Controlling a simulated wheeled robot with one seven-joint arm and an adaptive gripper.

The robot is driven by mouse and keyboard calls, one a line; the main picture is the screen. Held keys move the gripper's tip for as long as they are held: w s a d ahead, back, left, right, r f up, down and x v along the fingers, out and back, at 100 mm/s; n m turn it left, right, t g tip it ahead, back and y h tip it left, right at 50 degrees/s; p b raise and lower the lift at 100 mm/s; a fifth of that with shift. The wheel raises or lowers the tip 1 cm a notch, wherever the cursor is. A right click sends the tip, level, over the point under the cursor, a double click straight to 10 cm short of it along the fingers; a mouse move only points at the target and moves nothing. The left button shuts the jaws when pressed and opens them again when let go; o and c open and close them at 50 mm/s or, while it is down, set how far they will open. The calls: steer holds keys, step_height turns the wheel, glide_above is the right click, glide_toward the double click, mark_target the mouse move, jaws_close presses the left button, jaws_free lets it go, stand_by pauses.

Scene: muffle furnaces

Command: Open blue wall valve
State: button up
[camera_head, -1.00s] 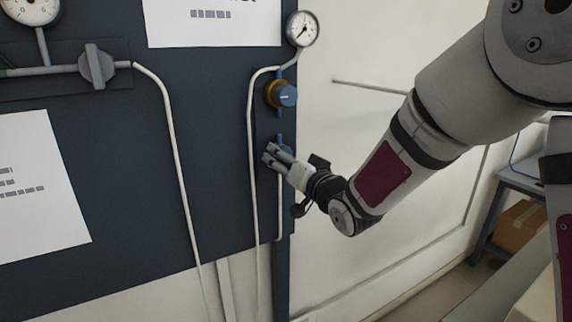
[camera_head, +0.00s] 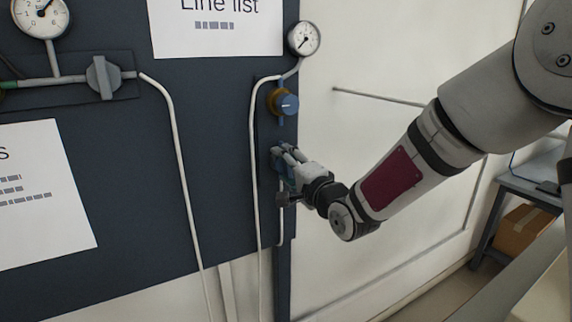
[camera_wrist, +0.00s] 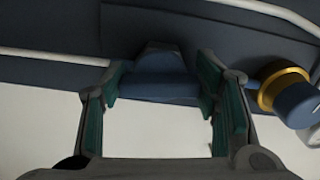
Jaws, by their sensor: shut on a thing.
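The blue wall valve (camera_head: 277,150) is on the right edge of the dark panel, below a second blue knob with a gold ring. In the head view my gripper (camera_head: 283,160) is at this valve and its fingers partly hide it. In the wrist view the blue valve handle (camera_wrist: 158,86) lies between the two green-padded fingers of my gripper (camera_wrist: 161,80), which is shut on it. The handle's exact turn is hard to tell.
The gold-ringed blue knob (camera_head: 287,103) sits just above my gripper, with a round gauge (camera_head: 304,38) over it. A white pipe (camera_head: 252,160) runs down close to the left. A grey valve (camera_head: 103,77) is farther left.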

steer(key=shift+m+p, duration=0.35)
steer(key=shift+m, duration=0.55)
steer(key=o, duration=1.2)
steer(key=shift+c, duration=0.2)
steer(key=v, duration=1.2)
